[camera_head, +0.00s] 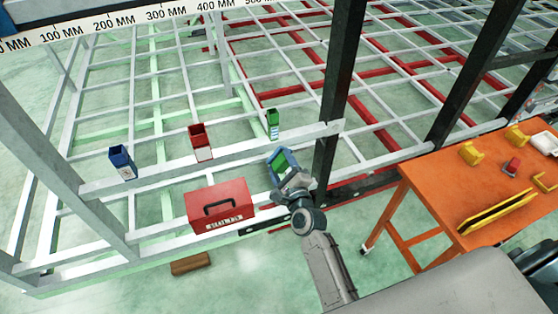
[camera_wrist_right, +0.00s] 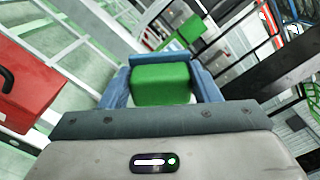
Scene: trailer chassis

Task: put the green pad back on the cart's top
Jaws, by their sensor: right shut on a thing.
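The green pad (camera_wrist_right: 160,84) sits between the blue fingers of my right gripper (camera_wrist_right: 162,78) in the right wrist view. In the head view my right gripper (camera_head: 283,163) is shut on the pad, partly hiding it, over the chassis's near rail and beside a dark upright post. The cart (camera_head: 436,184) has an orange top and stands to the right, well apart from the gripper. My left gripper is not in view.
A red toolbox (camera_head: 218,203) is left of the gripper. Blue (camera_head: 122,163), red (camera_head: 200,142) and green (camera_head: 273,124) bins line a rail. The black post (camera_head: 338,105) stands between gripper and cart. Yellow parts (camera_head: 497,211) and a small red item (camera_head: 512,166) lie on the cart.

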